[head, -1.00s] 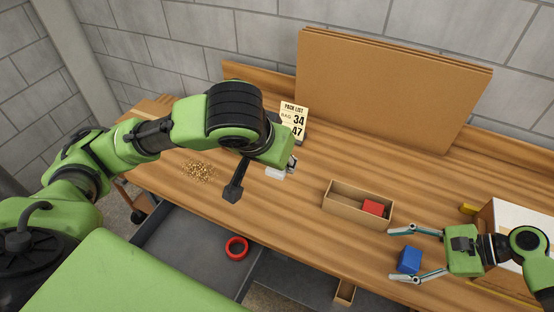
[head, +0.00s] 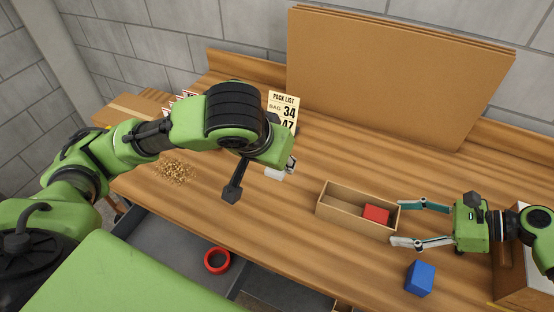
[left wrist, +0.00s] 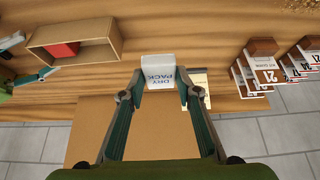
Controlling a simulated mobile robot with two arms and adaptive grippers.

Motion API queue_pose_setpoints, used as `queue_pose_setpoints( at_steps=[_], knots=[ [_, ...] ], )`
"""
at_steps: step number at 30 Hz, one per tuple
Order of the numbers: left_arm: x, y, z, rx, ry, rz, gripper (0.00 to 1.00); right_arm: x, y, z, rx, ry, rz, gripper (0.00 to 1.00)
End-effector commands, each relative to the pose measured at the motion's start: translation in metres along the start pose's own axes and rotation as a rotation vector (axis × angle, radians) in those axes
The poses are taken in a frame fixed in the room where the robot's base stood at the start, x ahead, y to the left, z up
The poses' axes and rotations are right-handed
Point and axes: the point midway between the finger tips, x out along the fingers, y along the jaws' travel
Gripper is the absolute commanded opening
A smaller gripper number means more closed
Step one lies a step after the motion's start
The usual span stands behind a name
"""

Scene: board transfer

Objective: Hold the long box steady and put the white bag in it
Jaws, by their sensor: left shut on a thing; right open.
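The long box (head: 340,216) is an open, narrow cardboard box on the bench with a red block (head: 376,214) inside at its right end. It also shows in the left wrist view (left wrist: 88,35). The white bag (left wrist: 158,70), marked DRY PACK, is held in my left gripper (left wrist: 155,88), which is shut on it. In the head view the bag (head: 274,173) is left of the box, partly hidden by my left arm. My right gripper (head: 397,222) is open, with its fingertips at the box's right end, one on the far side and one on the near side. I cannot tell whether they touch it.
A blue block (head: 420,278) lies in front of my right gripper. A pack list card (head: 284,108) stands behind my left gripper. Flat cardboard sheets (head: 390,80) lean at the back. Gold bits (head: 175,172) lie at left; a red ring (head: 217,260) is in the drawer below.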

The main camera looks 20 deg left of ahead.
Motion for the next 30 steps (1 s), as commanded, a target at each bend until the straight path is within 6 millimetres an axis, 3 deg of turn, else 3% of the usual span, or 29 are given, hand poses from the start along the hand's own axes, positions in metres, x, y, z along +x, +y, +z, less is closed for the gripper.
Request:
queue_pose_setpoints(
  at_steps=[9,22,25,30],
  knots=[
    [-0.009,0.0,-0.005,0.0,0.0,0.0,0.16,0.035,0.0,0.001,-0.001,-0.001,0.002,0.64],
    [-0.009,0.0,-0.005,0.0,0.0,0.0,0.16,0.042,0.0,0.0,-0.002,0.001,0.001,0.64],
    [-0.009,0.0,-0.005,0.0,0.0,0.0,0.16,0.042,0.0,0.0,-0.002,0.001,0.001,0.38],
    [-0.009,0.0,-0.005,0.0,0.0,0.0,0.16,0.041,0.0,0.0,-0.002,0.001,0.001,0.38]
  ],
)
